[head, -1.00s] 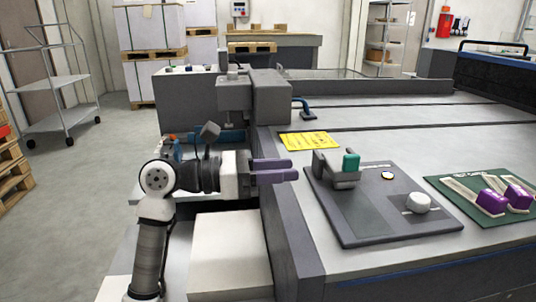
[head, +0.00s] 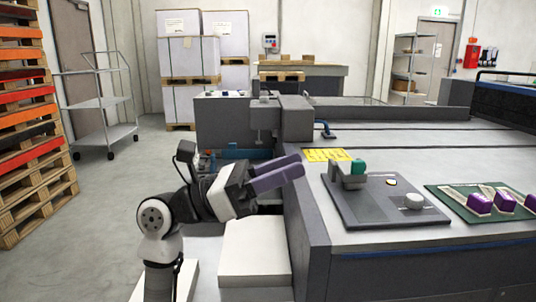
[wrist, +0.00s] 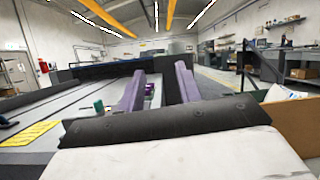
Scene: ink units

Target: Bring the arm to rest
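My gripper (head: 295,167) has two purple fingers and is at the end of my bent arm, left of the grey machine bed (head: 450,165). It points up and to the right, in the air above a white block (head: 254,247). In the wrist view my gripper (wrist: 159,72) shows its fingers apart with nothing held between them; the room shows through the gap.
A dark plate (head: 370,214) with a green-topped clamp (head: 358,167) and a white knob lies on the bed. A green mat (head: 477,190) holds purple-headed tools. A yellow label (head: 327,155) lies flat nearby. Pallets (head: 30,120) and a trolley (head: 98,103) stand left; floor between is clear.

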